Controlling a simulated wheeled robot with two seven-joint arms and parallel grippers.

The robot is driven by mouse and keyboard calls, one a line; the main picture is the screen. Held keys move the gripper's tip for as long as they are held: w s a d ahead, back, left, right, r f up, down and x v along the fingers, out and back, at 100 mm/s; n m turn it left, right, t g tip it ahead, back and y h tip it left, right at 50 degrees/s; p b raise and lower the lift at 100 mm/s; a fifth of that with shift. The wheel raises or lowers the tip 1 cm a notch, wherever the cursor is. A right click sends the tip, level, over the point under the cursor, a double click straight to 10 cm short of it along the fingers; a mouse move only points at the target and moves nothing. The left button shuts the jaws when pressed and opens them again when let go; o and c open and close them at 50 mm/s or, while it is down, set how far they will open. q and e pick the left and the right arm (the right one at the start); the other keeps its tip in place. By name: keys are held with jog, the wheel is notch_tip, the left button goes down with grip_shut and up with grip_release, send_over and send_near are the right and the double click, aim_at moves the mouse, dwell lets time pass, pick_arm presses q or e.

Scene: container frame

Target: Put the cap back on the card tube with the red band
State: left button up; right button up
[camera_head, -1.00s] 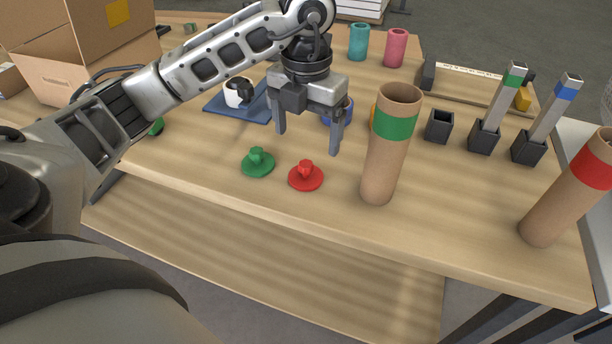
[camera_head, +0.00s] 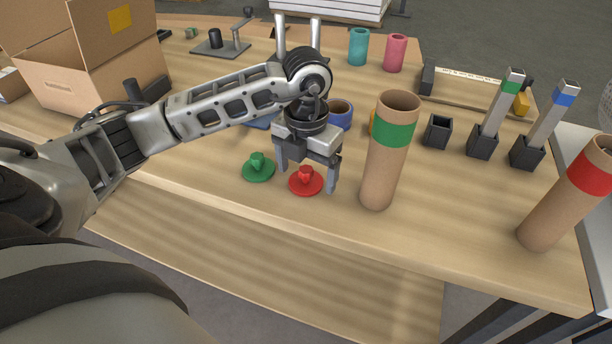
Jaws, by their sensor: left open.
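The red cap (camera_head: 305,182) lies on the table near its front edge, knob upward. My left gripper (camera_head: 306,180) is open and low over it, with one finger on each side of the cap's knob. I cannot tell whether the fingers touch the cap. The card tube with the red band (camera_head: 565,195) stands at the far right, its top open and partly cut off by the picture edge. The green cap (camera_head: 258,168) lies just left of the red one. The card tube with the green band (camera_head: 385,160) stands open right of my left gripper. My right gripper is out of view.
Black holders, two with banded sticks (camera_head: 490,120), stand behind and between the tubes. A cardboard box (camera_head: 90,80) is at the back left. Teal (camera_head: 358,47) and pink (camera_head: 395,53) cups stand at the back. The table between the two tubes is clear near the front edge.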

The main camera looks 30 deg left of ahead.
pick_arm(q)
jog(key=shift+f, duration=0.15)
jog(key=c, duration=1)
jog(key=shift+r, duration=0.6)
jog(key=s+d+r, duration=0.2)
jog(key=s+r, duration=0.2)
jog(key=s+d+r, duration=0.2)
jog(key=s+r, duration=0.2)
jog(key=s+d+r, duration=0.3)
jog(key=s+r, duration=0.1)
jog(key=shift+s, duration=0.15)
